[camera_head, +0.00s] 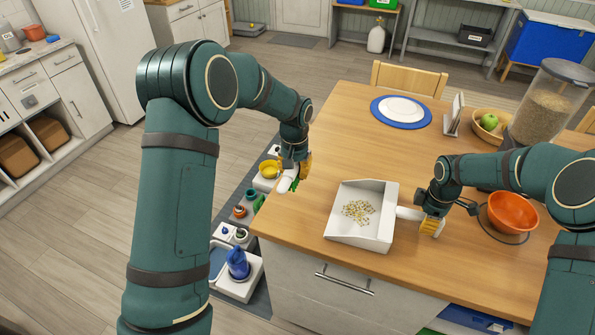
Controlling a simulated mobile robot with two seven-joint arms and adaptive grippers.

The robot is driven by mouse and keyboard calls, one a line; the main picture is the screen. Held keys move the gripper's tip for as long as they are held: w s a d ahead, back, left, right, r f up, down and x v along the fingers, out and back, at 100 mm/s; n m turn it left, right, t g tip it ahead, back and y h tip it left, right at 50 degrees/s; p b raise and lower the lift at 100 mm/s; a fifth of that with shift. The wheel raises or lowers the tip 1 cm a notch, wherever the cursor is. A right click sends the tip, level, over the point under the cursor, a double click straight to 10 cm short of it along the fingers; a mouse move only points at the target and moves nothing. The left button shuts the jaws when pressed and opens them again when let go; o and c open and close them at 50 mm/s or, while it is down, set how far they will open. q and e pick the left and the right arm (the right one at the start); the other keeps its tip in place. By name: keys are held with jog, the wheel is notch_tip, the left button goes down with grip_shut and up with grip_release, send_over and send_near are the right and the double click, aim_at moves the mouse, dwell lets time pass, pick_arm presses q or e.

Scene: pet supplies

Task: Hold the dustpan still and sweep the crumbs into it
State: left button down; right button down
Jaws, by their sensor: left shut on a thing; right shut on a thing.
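The white dustpan (375,235) lies on the wooden table, near its front edge, with its open side toward the front left. The small yellowish crumbs (358,212) are in a loose patch inside it. My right gripper (431,226) is shut on the dustpan's white handle (409,213), at the pan's right. My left gripper (296,168) is at the table's left edge, apart from the dustpan. It is shut on a white and green thing (286,184), seemingly the brush; the fingers hide much of it and no bristles can be made out.
An orange bowl (513,211) stands right of my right gripper, partly behind its arm. A blue-rimmed plate (401,112), a small stand (454,115), a fruit basket (489,124) and a kibble container (546,104) stand farther back. The tabletop left of the dustpan is clear.

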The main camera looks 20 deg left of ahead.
jog(key=c, duration=0.7)
grip_release()
notch_tip(320, 180, up, 12)
pick_arm(q)
jog(key=shift+s, duration=0.1)
dwell(0.4)
